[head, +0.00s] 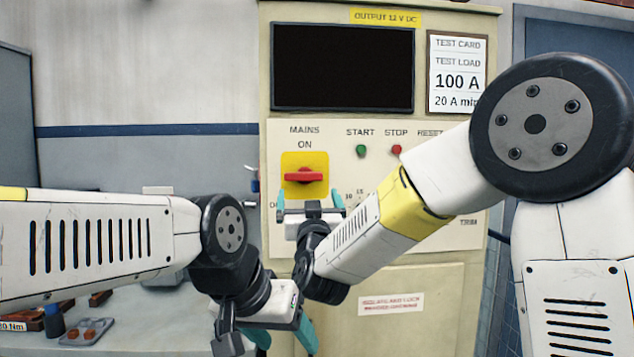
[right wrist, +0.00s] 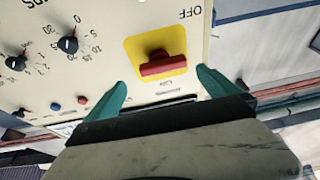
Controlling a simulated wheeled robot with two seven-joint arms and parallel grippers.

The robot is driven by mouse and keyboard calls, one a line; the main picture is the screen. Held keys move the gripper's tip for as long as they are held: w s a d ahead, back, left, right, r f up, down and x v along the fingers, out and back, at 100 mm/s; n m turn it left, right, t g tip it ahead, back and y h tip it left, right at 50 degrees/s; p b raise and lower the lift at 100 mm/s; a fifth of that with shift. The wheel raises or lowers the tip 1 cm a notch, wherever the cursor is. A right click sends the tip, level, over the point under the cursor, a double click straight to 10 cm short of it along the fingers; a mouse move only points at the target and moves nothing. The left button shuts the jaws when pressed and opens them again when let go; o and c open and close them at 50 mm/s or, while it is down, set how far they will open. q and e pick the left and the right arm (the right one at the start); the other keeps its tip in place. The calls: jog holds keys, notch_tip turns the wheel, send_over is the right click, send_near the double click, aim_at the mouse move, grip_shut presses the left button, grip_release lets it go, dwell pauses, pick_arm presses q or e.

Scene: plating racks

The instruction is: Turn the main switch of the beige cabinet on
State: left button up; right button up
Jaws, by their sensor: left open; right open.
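The beige cabinet (head: 400,300) faces me. Its main switch (head: 304,177) is a red handle on a yellow plate, under the words MAINS and ON. The handle lies horizontal in the head view. In the right wrist view the red handle (right wrist: 163,65) shows with the word OFF beside the plate. My right gripper (head: 310,200) is open just below the handle, its teal fingers spread to either side. In the right wrist view its fingertips (right wrist: 160,86) stand apart with the handle ahead between them, not gripped. My left gripper (head: 284,338) is open and empty, low before the cabinet.
A green start button (head: 361,151) and a red stop button (head: 396,150) sit right of the switch. Black knobs (right wrist: 68,45) also show on the panel. A dark screen (head: 342,66) is above. A bench (head: 130,335) with small parts stands at left.

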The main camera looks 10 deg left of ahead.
aim_at(304, 178)
jog(key=shift+t, duration=0.3)
jog(key=x, duration=0.7)
jog(key=shift+w+a+r, duration=0.25)
jog(key=shift+a, duration=0.15)
jog(key=c, duration=1.1)
